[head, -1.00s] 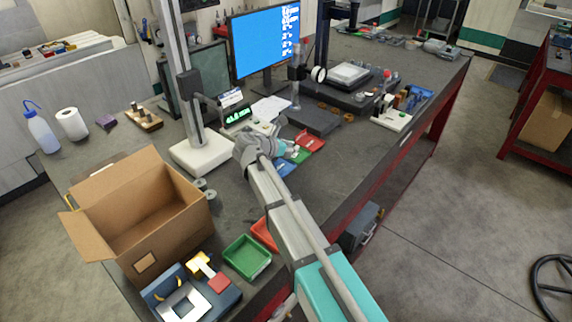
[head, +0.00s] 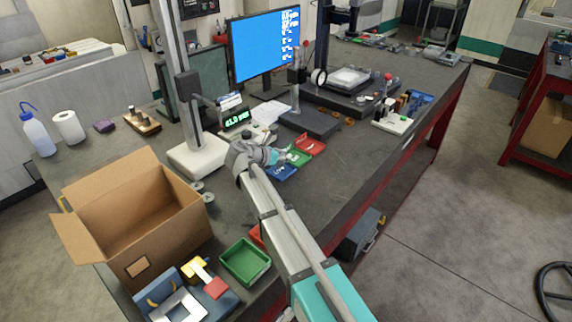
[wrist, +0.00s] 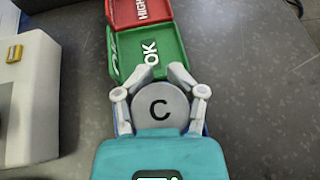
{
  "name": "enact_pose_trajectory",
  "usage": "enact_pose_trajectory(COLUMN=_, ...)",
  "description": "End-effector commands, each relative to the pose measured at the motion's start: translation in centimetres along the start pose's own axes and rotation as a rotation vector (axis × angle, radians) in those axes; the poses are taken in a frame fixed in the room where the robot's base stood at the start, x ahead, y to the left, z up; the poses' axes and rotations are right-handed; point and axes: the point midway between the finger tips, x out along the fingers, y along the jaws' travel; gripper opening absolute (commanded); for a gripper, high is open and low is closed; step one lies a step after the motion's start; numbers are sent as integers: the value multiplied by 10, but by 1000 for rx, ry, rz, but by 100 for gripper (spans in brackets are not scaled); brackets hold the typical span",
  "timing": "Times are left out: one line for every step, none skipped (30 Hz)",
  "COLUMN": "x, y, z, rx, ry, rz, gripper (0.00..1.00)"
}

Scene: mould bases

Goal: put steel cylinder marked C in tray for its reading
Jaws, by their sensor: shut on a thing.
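The steel cylinder marked C (wrist: 158,103) is a grey disc seen from above in the wrist view, its letter facing up. My gripper (wrist: 163,76) is shut around it, one finger on each side. A blue tray (wrist: 206,131) shows only as a thin edge beneath and beside the cylinder; the height between them is hard to judge. The green tray (wrist: 150,52) marked OK lies just beyond the fingertips, and the red tray (wrist: 140,10) marked HIGH lies beyond that. In the head view, my gripper is beside the blue tray (head: 284,172), and the cylinder is not clearly visible.
A measuring stand on a white base (head: 197,155) with a lit display (head: 237,118) stands left of my gripper. An open cardboard box (head: 128,222) and another green tray (head: 246,262) are nearer. Bare bench lies right of the labelled trays.

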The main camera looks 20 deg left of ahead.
Motion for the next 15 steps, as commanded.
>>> enact_pose_trajectory(x=4, y=-1, z=-8, rx=0, ry=-1, rz=-1, gripper=0)
enact_pose_trajectory(x=5, y=-1, z=-10, rx=0, ry=-1, rz=-1, gripper=0)
enact_pose_trajectory(x=6, y=-1, z=-13, rx=0, ry=-1, rz=-1, gripper=0)
enact_pose_trajectory(x=7, y=-1, z=-15, rx=0, ry=-1, rz=-1, gripper=0)
enact_pose_trajectory(x=8, y=-1, z=-17, rx=0, ry=-1, rz=-1, gripper=0)
enact_pose_trajectory(x=9, y=-1, z=-20, rx=1, ry=-1, rz=0, gripper=0)
enact_pose_trajectory(x=10, y=-1, z=-21, rx=1, ry=-1, rz=0, gripper=0)
enact_pose_trajectory(x=10, y=-1, z=-22, rx=1, ry=-1, rz=0, gripper=0)
enact_pose_trajectory(x=11, y=-1, z=-23, rx=1, ry=-1, rz=0, gripper=0)
enact_pose_trajectory(x=11, y=-1, z=-24, rx=1, ry=-2, rz=0, gripper=0)
enact_pose_trajectory(x=11, y=-1, z=-24, rx=1, ry=-2, rz=0, gripper=0)
enact_pose_trajectory(x=11, y=-1, z=-24, rx=1, ry=-2, rz=0, gripper=0)
enact_pose_trajectory(x=11, y=-1, z=-24, rx=1, ry=-2, rz=0, gripper=0)
enact_pose_trajectory(x=11, y=-1, z=-24, rx=1, ry=-2, rz=0, gripper=0)
enact_pose_trajectory(x=11, y=-1, z=-24, rx=1, ry=-2, rz=0, gripper=0)
